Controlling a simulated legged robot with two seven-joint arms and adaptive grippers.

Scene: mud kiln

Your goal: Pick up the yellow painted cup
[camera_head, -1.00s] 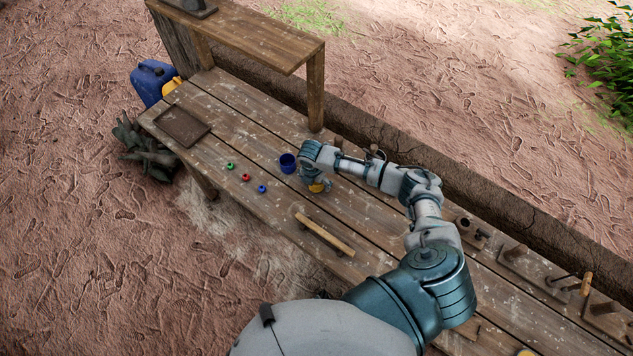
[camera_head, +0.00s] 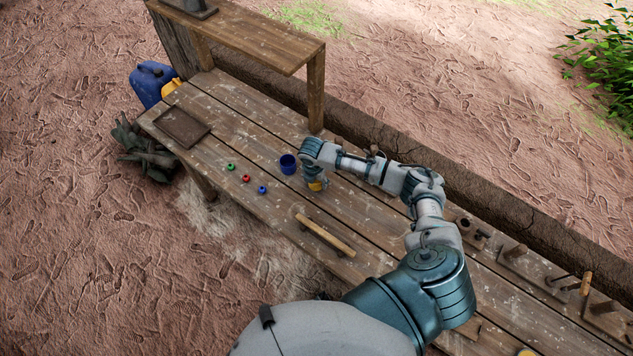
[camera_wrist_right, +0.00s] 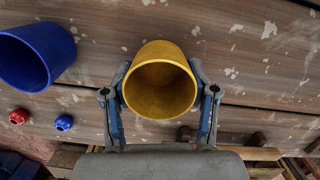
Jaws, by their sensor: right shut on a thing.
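The yellow painted cup (camera_wrist_right: 159,80) is between the two fingers of my right gripper (camera_wrist_right: 160,95) in the right wrist view, its open mouth facing the camera. The fingers are shut on its sides. In the head view the yellow cup (camera_head: 316,186) shows only in part below my right gripper (camera_head: 314,178), at the bench. I cannot tell whether it touches the wood. My left gripper is not in view.
A blue cup (camera_head: 288,164) stands close to the left of the yellow cup. Small green (camera_head: 231,167), red (camera_head: 246,179) and blue (camera_head: 262,189) pieces lie nearby on the bench (camera_head: 240,120). A wooden bar (camera_head: 325,235) lies in front. A raised shelf (camera_head: 245,38) stands behind.

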